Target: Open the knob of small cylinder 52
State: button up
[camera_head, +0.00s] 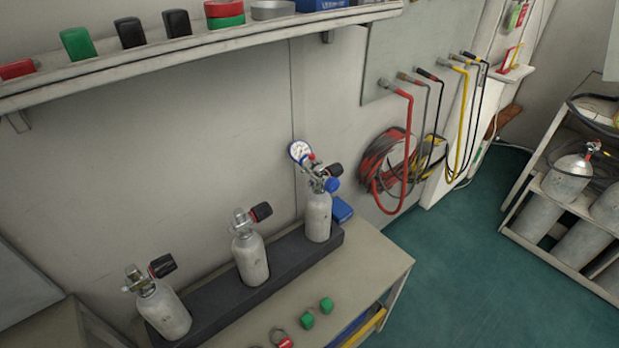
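Three small pale grey cylinders stand upright in a row on a dark base (222,293) on the bench, and no number is legible, so I cannot tell which is 52. The left cylinder (165,312) has a metal valve and a black knob with a red ring (162,266). The middle cylinder (250,259) has a similar black and red knob (261,211). The right cylinder (318,217) carries a round white gauge (299,151), a blue cap (332,185) and a black knob (335,170). Whether any knob is open is not visible. My gripper is not in view.
The bench top (372,262) is partly clear, with green pieces (307,320) and a red piece near its front. A shelf (200,46) overhangs the bench. Hoses (408,150) hang on the wall to the right. A cylinder rack (556,200) stands far right, with open green floor between.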

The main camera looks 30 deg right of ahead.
aim_at(335, 169)
jog(key=l+u, duration=0.95)
jog(key=l, duration=0.3)
jog(key=k+l, duration=0.15)
jog(key=l, duration=0.25)
jog(key=l+u, duration=0.15)
jog(key=l, duration=0.25)
jog(key=k+l+u, duration=0.1)
jog(key=l, duration=0.3)
jog(key=k+l+u, duration=0.1)
jog(key=l, duration=0.25)
jog(key=k+l, duration=0.2)
jog(key=l, duration=0.2)
jog(key=k+l, duration=0.1)
jog(key=l, duration=0.3)
jog(key=k+l, duration=0.15)
jog(key=l, duration=0.2)
jog(key=k+l, duration=0.1)
jog(key=l, duration=0.3)
jog(key=i+l+z, duration=0.15)
jog(key=i+z, duration=0.25)
jog(key=i+l+z, duration=0.1)
jog(key=z, duration=0.3)
jog(key=i+j, duration=0.05)
